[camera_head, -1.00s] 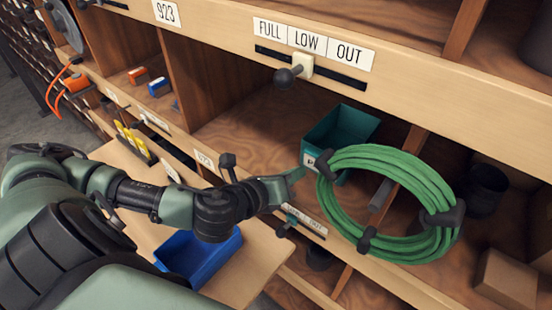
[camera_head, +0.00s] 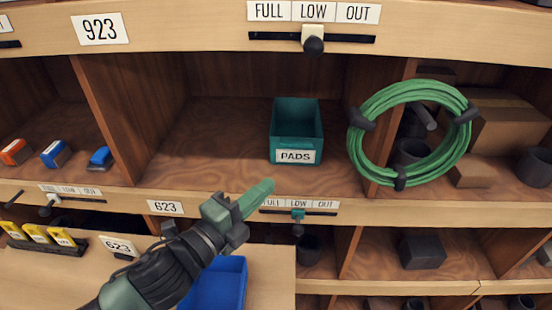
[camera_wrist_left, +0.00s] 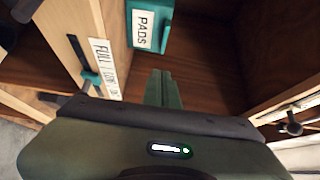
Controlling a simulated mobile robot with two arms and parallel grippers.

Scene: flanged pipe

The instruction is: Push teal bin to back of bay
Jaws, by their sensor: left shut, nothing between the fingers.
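The teal bin (camera_head: 296,125), labelled PADS, stands upright on the wooden floor of the bay (camera_head: 225,140), right of its middle, with bare floor in front of it and some behind. In the left wrist view the bin (camera_wrist_left: 150,28) shows at the top, partly cut off. My left gripper (camera_head: 268,187) is shut and empty at the bay's front edge, below and left of the bin and apart from it. Its closed fingers also show in the left wrist view (camera_wrist_left: 161,78). My right gripper is in neither view.
A coil of green hose (camera_head: 365,150) hangs at the divider right of the bay. A FULL/LOW/OUT slider (camera_head: 298,215) sits on the front rail below the bin. A blue bin (camera_head: 218,285) stands below my left gripper. The bay floor left of the teal bin is clear.

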